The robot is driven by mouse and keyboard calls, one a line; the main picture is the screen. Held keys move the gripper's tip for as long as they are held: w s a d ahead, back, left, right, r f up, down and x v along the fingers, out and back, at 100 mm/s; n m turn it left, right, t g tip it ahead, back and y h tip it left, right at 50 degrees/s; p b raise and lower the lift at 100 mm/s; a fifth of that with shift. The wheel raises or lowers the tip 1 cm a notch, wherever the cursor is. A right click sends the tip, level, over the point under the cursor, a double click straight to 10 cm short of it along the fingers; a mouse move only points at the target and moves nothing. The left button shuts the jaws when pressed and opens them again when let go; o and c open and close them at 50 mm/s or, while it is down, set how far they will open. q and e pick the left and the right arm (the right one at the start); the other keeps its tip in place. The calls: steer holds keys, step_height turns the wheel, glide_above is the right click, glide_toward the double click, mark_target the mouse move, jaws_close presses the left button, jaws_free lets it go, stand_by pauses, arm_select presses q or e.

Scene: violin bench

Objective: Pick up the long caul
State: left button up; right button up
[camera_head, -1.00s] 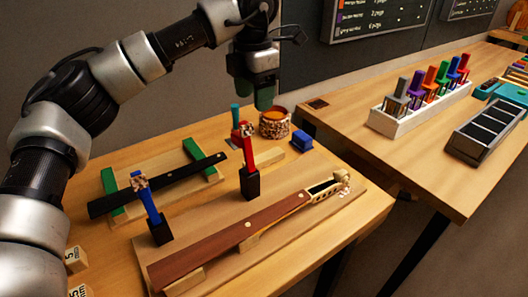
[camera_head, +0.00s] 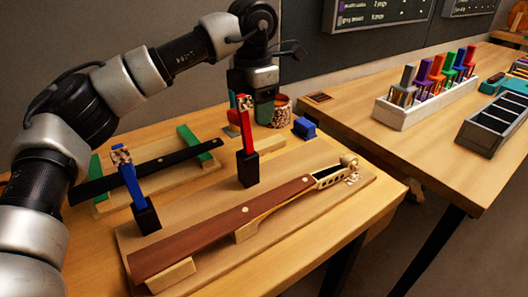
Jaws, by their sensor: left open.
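A long black bar (camera_head: 150,171) with pale dots lies across a light wooden rack with green end pads, at the left of the bench. A long brown bar (camera_head: 220,232) with a pale dot lies along a pale neck-shaped piece on a board at the front. I cannot tell for certain which bar is the long caul. My left gripper (camera_head: 250,112) hangs pointing down at the back of the bench, behind the red clamp and beside a round container. It is open, with its tips partly hidden by the clamp, and is apart from both bars. My right gripper is not in view.
The red clamp (camera_head: 247,155) and a blue clamp (camera_head: 138,195) stand upright near the bars. The round patterned container (camera_head: 282,110) and a small blue block (camera_head: 304,128) are at the back. A second table holds a white rack (camera_head: 415,112) of coloured clamps and a grey divided tray (camera_head: 497,128).

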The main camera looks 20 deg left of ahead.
arm_select(q)
glide_above(256, 147)
steer(key=f, duration=0.4)
steer(key=shift+s+f, duration=0.2)
steer(key=shift+f, duration=0.05)
steer(key=f, duration=0.3)
steer(key=f+b, duration=0.1)
steer(key=f, duration=0.1)
steer(key=shift+w, duration=0.25)
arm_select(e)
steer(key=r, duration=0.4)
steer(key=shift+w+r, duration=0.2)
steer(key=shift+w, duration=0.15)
arm_select(q)
steer(key=c, duration=1)
steer(key=shift+r, duration=0.15)
